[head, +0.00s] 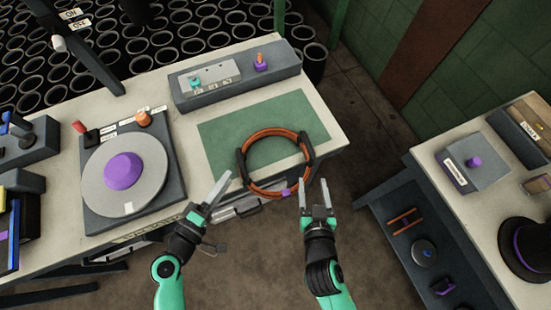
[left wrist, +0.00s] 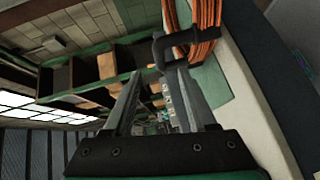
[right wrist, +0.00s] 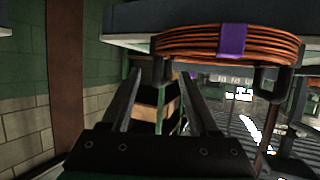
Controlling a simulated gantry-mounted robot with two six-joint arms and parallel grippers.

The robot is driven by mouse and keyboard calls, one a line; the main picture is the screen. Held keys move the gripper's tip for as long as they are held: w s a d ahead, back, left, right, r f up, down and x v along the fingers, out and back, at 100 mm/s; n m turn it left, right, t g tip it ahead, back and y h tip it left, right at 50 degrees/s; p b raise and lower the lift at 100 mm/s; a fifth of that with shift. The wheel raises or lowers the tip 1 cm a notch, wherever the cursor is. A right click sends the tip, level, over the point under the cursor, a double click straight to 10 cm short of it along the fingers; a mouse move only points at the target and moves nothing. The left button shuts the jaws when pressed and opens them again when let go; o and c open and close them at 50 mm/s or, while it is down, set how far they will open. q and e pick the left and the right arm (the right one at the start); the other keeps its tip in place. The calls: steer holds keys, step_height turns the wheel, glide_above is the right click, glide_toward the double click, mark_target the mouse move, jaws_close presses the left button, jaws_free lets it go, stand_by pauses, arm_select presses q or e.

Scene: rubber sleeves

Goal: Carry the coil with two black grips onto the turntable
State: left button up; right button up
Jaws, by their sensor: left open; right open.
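The orange coil (head: 272,134) rests on the green mat, its near side reaching past the table's front edge. It has a left black grip (head: 241,166), a right black grip (head: 308,148) and a purple tag (head: 286,193). My left gripper (head: 226,186) is open and empty, just in front of the left grip, which shows near its fingertips in the left wrist view (left wrist: 160,50). My right gripper (head: 314,184) is open and empty in front of the right grip; the coil shows above it in the right wrist view (right wrist: 200,47). The turntable (head: 98,190) is a grey disc with a purple hub, left of the coil.
The green mat (head: 220,130) lies on the pale table. A grey control box (head: 230,88) stands behind it. Small knobs (head: 144,118) sit behind the turntable. A second bench (head: 430,195) with a hat and boxes stands at the right, with open floor between.

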mark_target(314, 157)
arm_select(q)
steer(key=x, duration=1.1)
steer(key=shift+d, duration=0.1)
arm_select(e)
steer(key=x, duration=1.1)
steer(key=shift+d+f, duration=0.1)
steer(key=shift+d, duration=0.1)
arm_select(q)
jaws_close()
arm_select(e)
jaws_close()
